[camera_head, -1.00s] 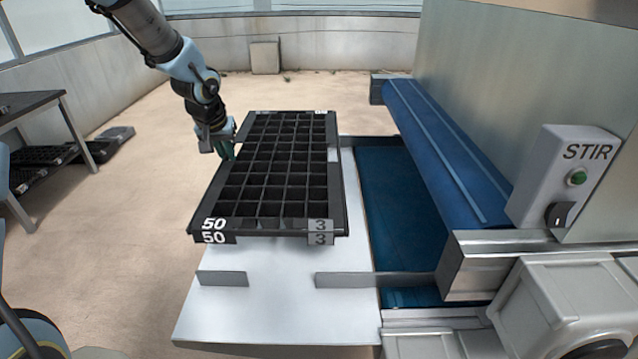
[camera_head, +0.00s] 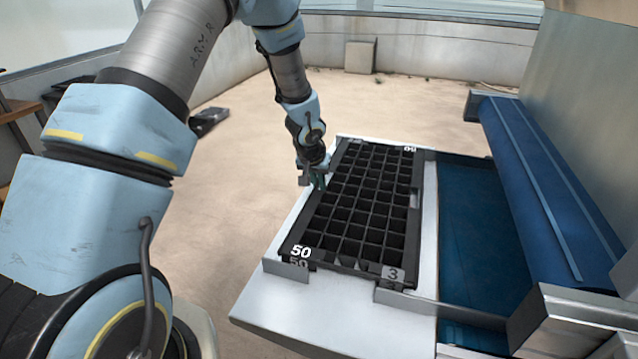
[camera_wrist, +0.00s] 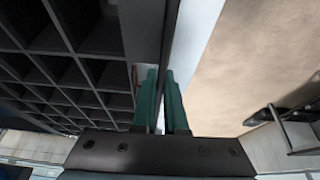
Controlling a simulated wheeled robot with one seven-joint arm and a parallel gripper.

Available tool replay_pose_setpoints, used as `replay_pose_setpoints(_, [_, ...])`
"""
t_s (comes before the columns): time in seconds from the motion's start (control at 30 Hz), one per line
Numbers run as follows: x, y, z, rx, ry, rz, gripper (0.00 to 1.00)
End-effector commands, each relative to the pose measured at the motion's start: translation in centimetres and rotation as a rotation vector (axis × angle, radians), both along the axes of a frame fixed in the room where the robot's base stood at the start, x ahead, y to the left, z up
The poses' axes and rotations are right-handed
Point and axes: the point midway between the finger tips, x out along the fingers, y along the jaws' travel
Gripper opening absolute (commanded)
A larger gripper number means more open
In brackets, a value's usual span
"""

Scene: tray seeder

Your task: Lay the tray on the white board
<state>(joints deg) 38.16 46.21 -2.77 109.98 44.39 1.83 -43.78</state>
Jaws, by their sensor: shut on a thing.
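The black tray (camera_head: 345,262) is an open grid of square cells, marked 50 and 3 at its near end. It lies flat over the white board (camera_head: 330,312), its near end just behind the low grey stops. I cannot tell for sure whether its whole underside touches the board. My gripper (camera_head: 318,183) is at the tray's left long side, shut on its rim. In the wrist view, the green fingers (camera_wrist: 161,78) stand on either side of the rim, with the tray's cells (camera_wrist: 65,70) to the left.
Low grey stops (camera_head: 286,269) stand on the board's near part, which is bare. A blue belt (camera_head: 475,235) and a blue roller cover (camera_head: 555,190) lie to the right. A grey block (camera_head: 359,57) stands by the far wall. Open floor lies to the left.

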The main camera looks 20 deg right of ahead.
Motion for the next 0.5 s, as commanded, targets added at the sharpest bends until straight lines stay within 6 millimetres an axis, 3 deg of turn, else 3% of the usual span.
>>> replay_pose_setpoints(0.2, [0.03,0.0,-0.18,-0.001,-0.001,0.001,0.0])
replay_pose_setpoints(0.23, [0.02,0.02,-0.22,0.0,0.0,0.0,0.11])
replay_pose_setpoints(0.5, [0.02,0.03,-0.11,0.0,0.0,0.0,0.4])
